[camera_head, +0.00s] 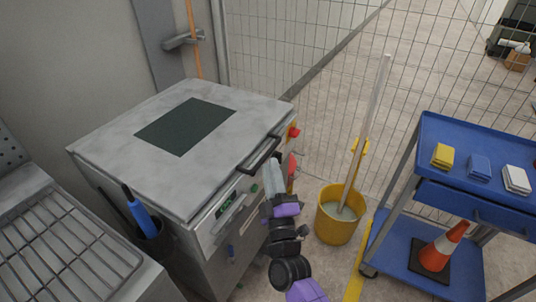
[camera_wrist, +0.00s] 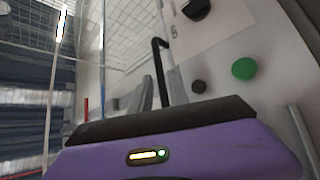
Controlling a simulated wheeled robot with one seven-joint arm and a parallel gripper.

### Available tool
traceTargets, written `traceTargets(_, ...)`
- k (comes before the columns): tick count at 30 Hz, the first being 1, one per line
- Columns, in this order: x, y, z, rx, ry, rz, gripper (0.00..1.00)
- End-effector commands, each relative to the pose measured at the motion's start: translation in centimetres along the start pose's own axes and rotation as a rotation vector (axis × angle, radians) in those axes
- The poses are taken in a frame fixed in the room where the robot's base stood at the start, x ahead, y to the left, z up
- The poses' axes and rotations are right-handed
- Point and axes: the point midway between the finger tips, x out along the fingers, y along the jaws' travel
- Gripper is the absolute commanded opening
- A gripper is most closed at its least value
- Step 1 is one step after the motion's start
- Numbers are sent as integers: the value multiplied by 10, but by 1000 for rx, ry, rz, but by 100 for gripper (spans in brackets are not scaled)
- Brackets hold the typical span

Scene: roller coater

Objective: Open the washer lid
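The washer (camera_head: 215,235) is a grey metal cabinet at the left middle of the head view. Its lid (camera_head: 125,150) lies flat and shut on top, with a dark square panel on it. A black bar handle (camera_head: 262,153) sticks out at the lid's front right edge. My gripper (camera_head: 272,172) is at the handle, its fingers reaching up just below the bar. In the wrist view, the dark handle bar (camera_wrist: 161,62) runs between the two grey fingers of my gripper (camera_wrist: 162,92). The fingers are apart, with a small gap beside the bar. Whether either finger touches it is unclear.
A yellow mop bucket (camera_head: 338,226) stands right of my arm. A blue cart (camera_head: 462,140) with sponges and a traffic cone (camera_head: 441,246) is farther right. A wire fence (camera_head: 300,50) runs behind. A wire-rack table (camera_head: 70,250) is at the left. Space above the lid looks clear.

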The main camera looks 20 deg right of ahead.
Motion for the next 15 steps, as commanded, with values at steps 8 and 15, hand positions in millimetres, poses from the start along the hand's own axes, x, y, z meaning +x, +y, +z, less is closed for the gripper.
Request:
traceTargets(8,40,0,0,2,0,1,21)
traceTargets(15,53,0,0,1,1,-1,21)
